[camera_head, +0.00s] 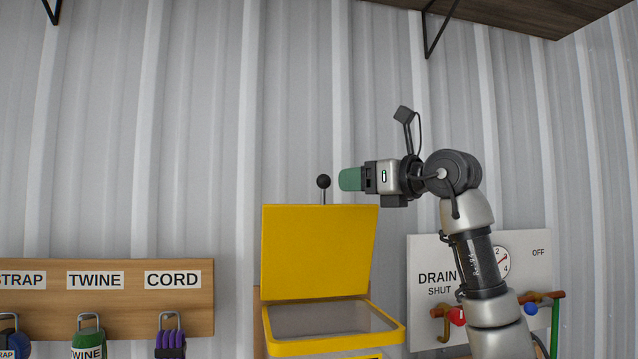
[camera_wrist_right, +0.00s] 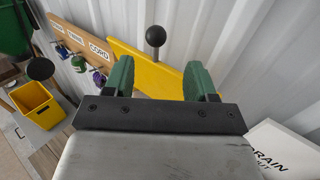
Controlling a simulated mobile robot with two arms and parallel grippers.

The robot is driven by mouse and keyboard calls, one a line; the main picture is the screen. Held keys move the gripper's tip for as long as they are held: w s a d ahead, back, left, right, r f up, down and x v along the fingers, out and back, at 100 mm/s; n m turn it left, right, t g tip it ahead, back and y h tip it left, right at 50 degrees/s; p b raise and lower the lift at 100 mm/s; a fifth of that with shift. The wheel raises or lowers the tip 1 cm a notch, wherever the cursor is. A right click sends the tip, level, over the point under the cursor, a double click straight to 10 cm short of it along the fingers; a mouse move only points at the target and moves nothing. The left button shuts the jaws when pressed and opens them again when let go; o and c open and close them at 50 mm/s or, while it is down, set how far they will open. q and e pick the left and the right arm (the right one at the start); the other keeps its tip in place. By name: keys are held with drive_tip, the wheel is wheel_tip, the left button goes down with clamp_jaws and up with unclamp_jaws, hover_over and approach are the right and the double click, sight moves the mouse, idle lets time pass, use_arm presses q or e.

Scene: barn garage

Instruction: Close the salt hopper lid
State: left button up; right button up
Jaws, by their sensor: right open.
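The salt hopper's yellow lid (camera_head: 318,252) stands open, close to upright, at the back of the yellow-rimmed hopper (camera_head: 336,345). A black ball knob (camera_head: 323,181) on a short stem rises above the lid's top edge. My right gripper (camera_head: 350,179) points left, just right of the knob and above the lid's top right corner. In the right wrist view, the green fingers (camera_wrist_right: 162,78) are spread and empty. The knob (camera_wrist_right: 155,36) shows beyond them, between their directions, and the lid (camera_wrist_right: 150,76) lies behind the gap. My left gripper is out of view.
A wooden board (camera_head: 230,300) with hanging strap, twine and cord is left of the hopper. A white drain panel (camera_head: 425,255) with a gauge and valve handles is on the right, partly behind my arm. A dark shelf (camera_head: 540,12) hangs overhead. The corrugated wall stands close behind.

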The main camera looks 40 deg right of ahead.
sight(330, 181)
drive_tip(key=w+p, duration=0.1)
drive_tip(key=w, duration=0.2)
drive_tip(key=w+a+p, duration=0.1)
drive_tip(key=w, duration=0.2)
drive_tip(key=w+p, duration=0.2)
drive_tip(key=w, duration=0.1)
drive_tip(key=shift+a+r, duration=0.15)
drive_tip(key=shift+w+a, duration=0.1)
drive_tip(key=shift+w, duration=0.4)
clamp_jaws()
